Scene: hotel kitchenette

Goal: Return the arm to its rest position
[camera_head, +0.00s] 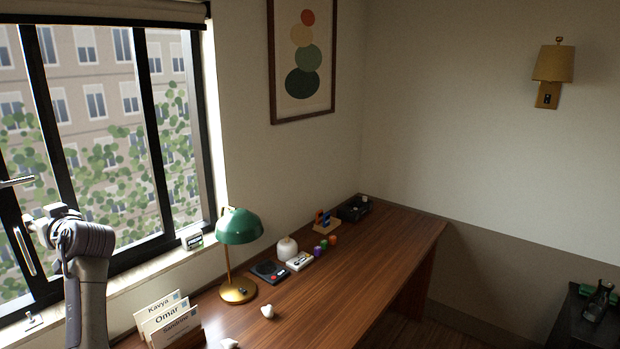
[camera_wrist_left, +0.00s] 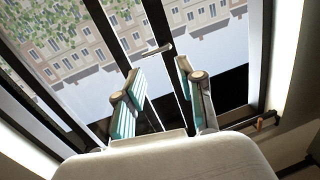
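My left arm (camera_head: 88,265) rises at the lower left of the head view, in front of the window, with its wrist bent toward the glass. My left gripper (camera_wrist_left: 157,70) shows in the left wrist view with its two teal-padded fingers spread apart and nothing between them. A silver window handle (camera_wrist_left: 157,49) shows just past the fingertips; I cannot tell how far beyond them it is. In the head view the fingers are hard to make out at the left edge. My right arm and gripper are not in view.
The black-framed window (camera_head: 150,130) and its sill (camera_head: 150,270) are close to my left arm. The wooden desk (camera_head: 350,275) holds name cards (camera_head: 165,320), a green lamp (camera_head: 239,228), a black tray (camera_head: 353,209) and several small items. A dark cabinet (camera_head: 575,325) stands at right.

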